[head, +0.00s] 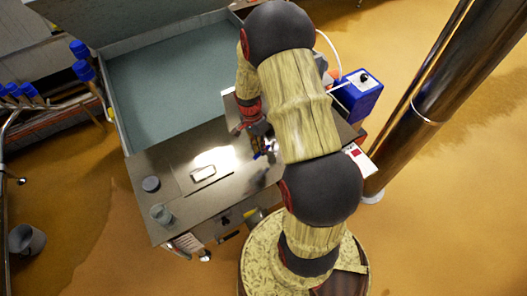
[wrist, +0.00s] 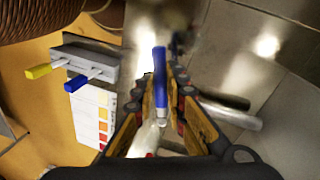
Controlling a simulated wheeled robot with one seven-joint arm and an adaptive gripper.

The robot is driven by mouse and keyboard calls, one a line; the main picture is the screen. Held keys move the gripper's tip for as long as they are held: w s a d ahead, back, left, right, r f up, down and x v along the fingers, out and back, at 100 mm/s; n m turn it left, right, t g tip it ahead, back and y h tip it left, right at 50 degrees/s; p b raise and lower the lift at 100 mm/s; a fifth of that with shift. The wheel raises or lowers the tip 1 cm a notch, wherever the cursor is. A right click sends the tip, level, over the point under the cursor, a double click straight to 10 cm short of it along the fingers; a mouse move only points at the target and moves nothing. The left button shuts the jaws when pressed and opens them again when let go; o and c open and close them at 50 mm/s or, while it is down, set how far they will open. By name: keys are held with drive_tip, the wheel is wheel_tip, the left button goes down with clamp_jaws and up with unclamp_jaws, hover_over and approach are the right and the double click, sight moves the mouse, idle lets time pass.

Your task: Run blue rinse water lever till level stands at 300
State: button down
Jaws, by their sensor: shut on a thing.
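My gripper (wrist: 172,92) is shut on an upright blue lever (wrist: 160,68), with the fingers on both sides of it. A pale metal part shows below the lever, and a metal pipe (wrist: 235,113) runs to the right of it. In the head view my gripper (head: 261,148) is low over the steel bench, partly hidden by my arm, with a bit of blue at its fingers. A second, smaller blue lever (wrist: 77,83) and a yellow lever (wrist: 40,71) stick out of a grey block at the left of the wrist view. No level reading is legible.
The steel bench (head: 225,207) carries a pale tray (head: 203,174), a grey round piece (head: 150,184) and a clear beaker (head: 161,213). A large basin (head: 118,90) lies behind. A blue box (head: 358,92) and a thick dark column (head: 420,100) stand at the right.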

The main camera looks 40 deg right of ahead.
drive_tip(key=shift+w+d+m+y, duration=0.15)
drive_tip(key=shift+w+m, duration=0.35)
drive_tip(key=shift+m, duration=0.3)
drive_tip(key=shift+w+d+m+y, duration=0.15)
drive_tip(key=shift+w+m, duration=0.35)
drive_tip(key=shift+m, duration=0.3)
drive_tip(key=shift+a, duration=0.1)
drive_tip(key=c, duration=1.8)
unclamp_jaws()
wheel_tip(320, 180, up, 12)
drive_tip(key=w, duration=0.2)
drive_tip(key=shift+w+d, duration=0.15)
drive_tip(key=shift+d, duration=0.1)
drive_tip(key=shift+f, duration=0.15)
